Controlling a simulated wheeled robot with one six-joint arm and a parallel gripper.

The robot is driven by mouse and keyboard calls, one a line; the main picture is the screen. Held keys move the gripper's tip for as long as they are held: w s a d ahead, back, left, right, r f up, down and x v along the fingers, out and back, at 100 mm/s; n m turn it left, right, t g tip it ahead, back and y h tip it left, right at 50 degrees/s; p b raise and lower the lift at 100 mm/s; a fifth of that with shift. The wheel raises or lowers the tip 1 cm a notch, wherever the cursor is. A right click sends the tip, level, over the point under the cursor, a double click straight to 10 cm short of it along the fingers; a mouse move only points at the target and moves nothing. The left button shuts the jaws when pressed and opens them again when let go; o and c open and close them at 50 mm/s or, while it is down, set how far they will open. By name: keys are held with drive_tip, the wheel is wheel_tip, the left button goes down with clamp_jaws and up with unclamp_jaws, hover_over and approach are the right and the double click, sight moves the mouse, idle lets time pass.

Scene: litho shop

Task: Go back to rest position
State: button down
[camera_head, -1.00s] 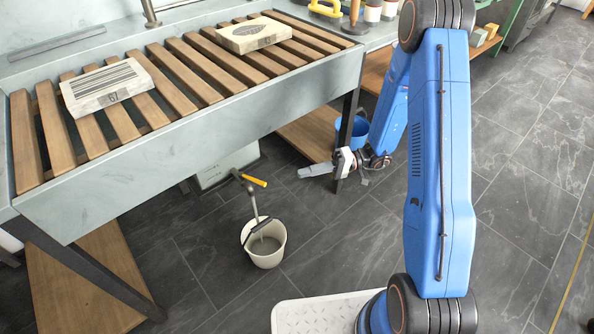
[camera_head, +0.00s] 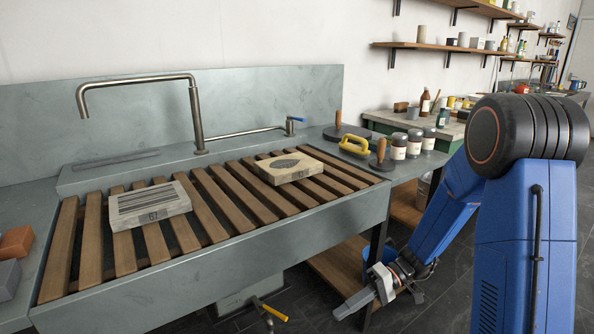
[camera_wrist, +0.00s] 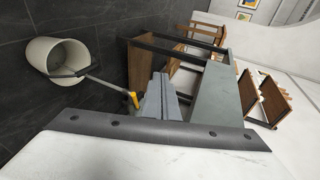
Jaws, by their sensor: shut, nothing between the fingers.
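My gripper (camera_head: 342,311) is low in front of the slatted sink, below its front edge at the right end. Its grey fingers are together and hold nothing. They also show in the wrist view (camera_wrist: 163,97). My blue arm folds down to it from the right of the head view.
The sink (camera_head: 250,245) has wooden slats with two printing stones (camera_head: 150,204) (camera_head: 291,168) on them. A bench with jars (camera_head: 399,146) stands behind my arm.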

drive_tip(key=s+d+r+m+t+h, duration=0.5)
drive_tip(key=s+d+r+t+h, duration=0.5)
drive_tip(key=s+d+r, duration=0.6)
drive_tip(key=s+h, duration=0.1)
drive_tip(key=h, duration=0.1)
drive_tip(key=shift+s+r+h, duration=0.25)
drive_tip(key=shift+s+h, duration=0.05)
drive_tip(key=shift+s, duration=0.05)
